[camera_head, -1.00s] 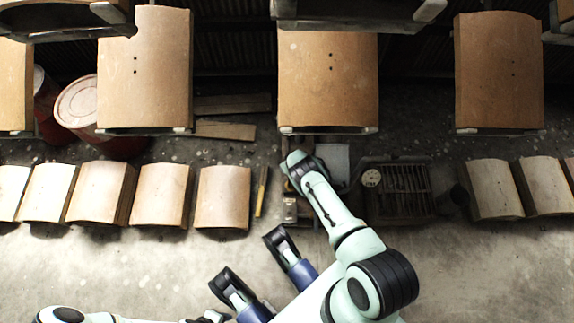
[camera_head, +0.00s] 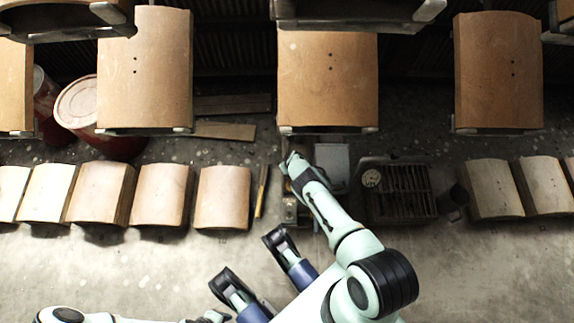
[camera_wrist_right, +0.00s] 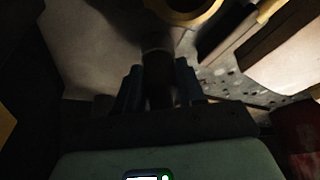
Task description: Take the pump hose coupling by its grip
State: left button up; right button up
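My right arm reaches up the middle of the head view, and its wrist end (camera_head: 298,168) is over the clutter on the floor. Its gripper is hidden there. In the right wrist view, the two bluish fingers of my right gripper (camera_wrist_right: 158,88) stand on either side of a dark upright cylinder (camera_wrist_right: 158,65), perhaps the coupling's grip. It is too dark to tell whether they touch it. A yellowish ring (camera_wrist_right: 187,14) lies beyond, at the top. The coupling is not clear in the head view. My left arm shows at the bottom left; its finger state is unclear.
A small metal box (camera_head: 290,211) and a dark slatted crate (camera_head: 405,192) flank my right arm. Red drums (camera_head: 85,103) stand at the left. The front floor is clear.

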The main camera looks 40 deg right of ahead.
jog(key=shift+r, duration=0.15)
jog(key=shift+r+p, duration=2.05)
jog(key=shift+r, duration=0.05)
